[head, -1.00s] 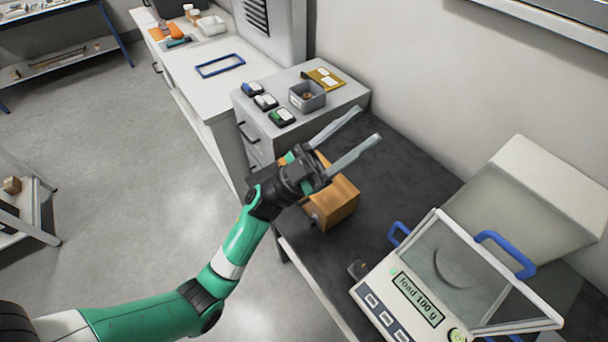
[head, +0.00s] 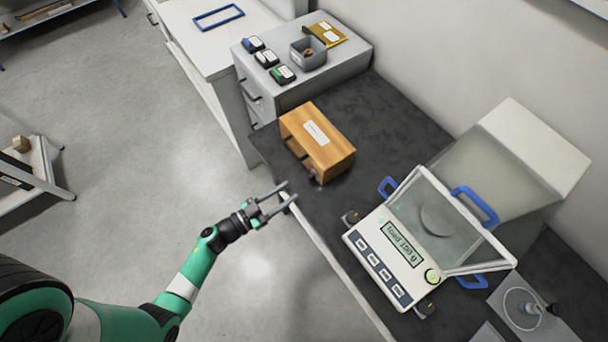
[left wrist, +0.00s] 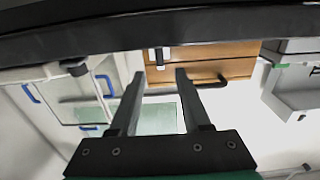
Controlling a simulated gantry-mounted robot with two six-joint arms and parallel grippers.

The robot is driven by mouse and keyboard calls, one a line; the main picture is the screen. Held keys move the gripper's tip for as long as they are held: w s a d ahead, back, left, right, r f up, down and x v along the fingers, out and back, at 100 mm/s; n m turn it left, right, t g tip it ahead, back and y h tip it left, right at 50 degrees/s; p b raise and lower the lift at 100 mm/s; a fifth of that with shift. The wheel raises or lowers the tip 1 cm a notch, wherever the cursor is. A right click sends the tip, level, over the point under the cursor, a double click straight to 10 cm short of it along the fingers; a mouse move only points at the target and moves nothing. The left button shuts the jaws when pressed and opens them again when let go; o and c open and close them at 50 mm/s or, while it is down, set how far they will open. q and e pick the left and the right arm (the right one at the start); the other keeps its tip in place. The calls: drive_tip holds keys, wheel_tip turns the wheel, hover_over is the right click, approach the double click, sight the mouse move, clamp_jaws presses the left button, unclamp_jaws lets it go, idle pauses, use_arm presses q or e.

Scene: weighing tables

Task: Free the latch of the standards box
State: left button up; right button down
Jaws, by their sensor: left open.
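The standards box (head: 330,158) is a wooden box with a white label on top, standing on the dark tabletop. Its front face carries small dark fittings (head: 314,180), too small here to tell the latch apart. In the left wrist view the box's wooden front (left wrist: 240,68) shows a dark bar handle (left wrist: 213,83) and a small dark, pale-tipped piece (left wrist: 159,57), perhaps the latch. My left gripper (head: 291,191) is open and empty, apart from the box, in front of it by the table's front edge. It also shows in the left wrist view (left wrist: 160,73). My right gripper is out of view.
A balance (head: 375,248) with blue handles and a lit display stands right of the box. A grey drawer cabinet (head: 331,65) behind the box bears small cases and a grey bin (head: 307,53). Dark tabletop between box and wall is clear.

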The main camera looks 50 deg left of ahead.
sight(308, 179)
use_arm(q)
drive_tip(key=w, duration=0.2)
drive_tip(key=w+b, duration=0.1)
drive_tip(key=w, duration=0.4)
drive_tip(key=shift+d, duration=0.3)
drive_tip(key=shift+s, duration=0.1)
clamp_jaws()
